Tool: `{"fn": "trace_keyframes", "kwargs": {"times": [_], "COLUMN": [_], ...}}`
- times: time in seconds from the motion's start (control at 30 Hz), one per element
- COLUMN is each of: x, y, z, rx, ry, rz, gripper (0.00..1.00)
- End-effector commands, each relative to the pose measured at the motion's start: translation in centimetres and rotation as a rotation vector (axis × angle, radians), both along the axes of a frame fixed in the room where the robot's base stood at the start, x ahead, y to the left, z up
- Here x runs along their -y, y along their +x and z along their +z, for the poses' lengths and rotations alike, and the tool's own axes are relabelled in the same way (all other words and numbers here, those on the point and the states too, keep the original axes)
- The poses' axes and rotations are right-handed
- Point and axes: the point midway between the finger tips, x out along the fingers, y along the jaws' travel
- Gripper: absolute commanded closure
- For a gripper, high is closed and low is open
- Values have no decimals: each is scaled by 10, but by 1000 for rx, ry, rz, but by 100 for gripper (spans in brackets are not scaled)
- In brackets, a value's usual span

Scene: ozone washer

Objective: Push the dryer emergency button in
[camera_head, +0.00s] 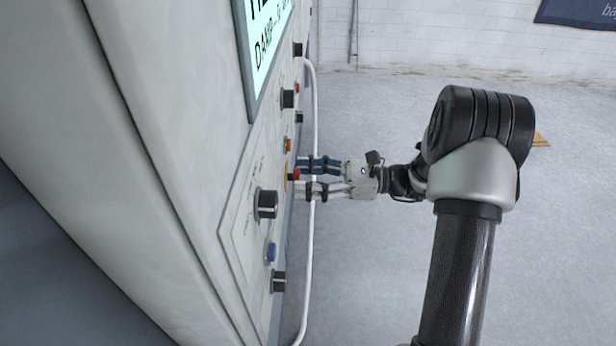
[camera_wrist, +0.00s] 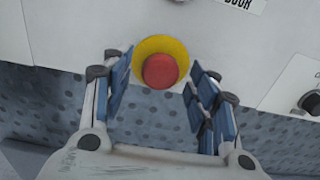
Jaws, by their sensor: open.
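The dryer emergency button is a round red button on a yellow ring. In the wrist view the red button (camera_wrist: 160,70) sits at the upper middle, between and just beyond my open fingers, with a gap on each side. In the head view the button (camera_head: 294,175) sticks out from the control panel (camera_head: 240,215), right at my fingertips. My gripper (camera_head: 299,176) reaches in from the right with its fingers apart on both sides of the button. It also shows in the wrist view (camera_wrist: 156,88), empty. Whether the fingers touch the panel cannot be told.
A black knob (camera_head: 266,204), a blue button (camera_head: 270,252) and an orange button (camera_head: 287,145) are on the panel near my gripper. A white pipe (camera_head: 309,260) runs along the panel's right side. A screen (camera_head: 262,50) is above. Open floor lies to the right.

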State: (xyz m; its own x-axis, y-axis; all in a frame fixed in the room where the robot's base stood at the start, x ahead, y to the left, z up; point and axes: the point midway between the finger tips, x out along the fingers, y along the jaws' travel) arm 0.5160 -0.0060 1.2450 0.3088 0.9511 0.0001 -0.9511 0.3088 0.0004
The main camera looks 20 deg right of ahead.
Motion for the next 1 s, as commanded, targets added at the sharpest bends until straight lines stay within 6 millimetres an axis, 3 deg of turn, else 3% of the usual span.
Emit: {"fn": "trace_keyframes", "kwargs": {"times": [0.2,1.0], "x": [0,0], "y": [0,0], "z": [0,0], "rx": [1,0], "ry": [0,0], "rz": [0,0], "gripper": [47,100]}}
